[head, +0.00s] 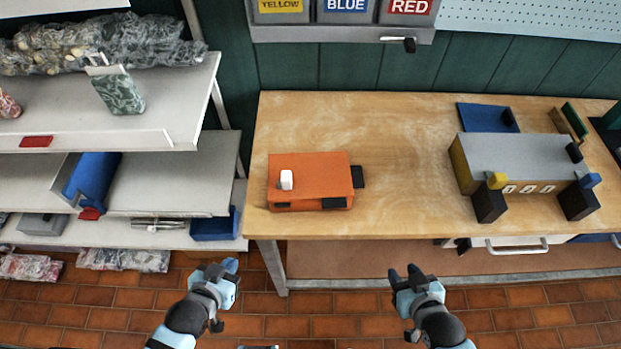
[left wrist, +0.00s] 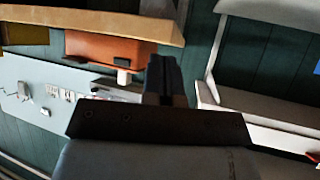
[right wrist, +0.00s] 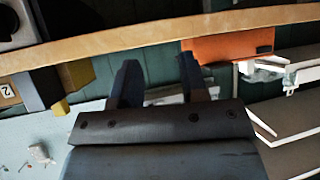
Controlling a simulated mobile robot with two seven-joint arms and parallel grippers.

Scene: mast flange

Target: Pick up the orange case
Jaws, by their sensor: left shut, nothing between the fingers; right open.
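The orange case (head: 312,172) lies on the left part of the wooden workbench, with a white piece on its top, dark patches on its front and a black part at its right end. It also shows in the left wrist view (left wrist: 105,50) and in the right wrist view (right wrist: 222,48). My left gripper (head: 222,268) is shut and empty, in front of the bench and below the case in the head view. My right gripper (head: 404,272) is open and empty, in front of the bench and to the right of the case. Neither gripper touches the case.
A grey box-like fixture (head: 525,160) with black, yellow and blue parts stands on the right of the bench (head: 400,130). A blue tray (head: 487,117) lies behind it. White shelves (head: 170,170) hold bags and a blue bin at left. The bench middle is clear.

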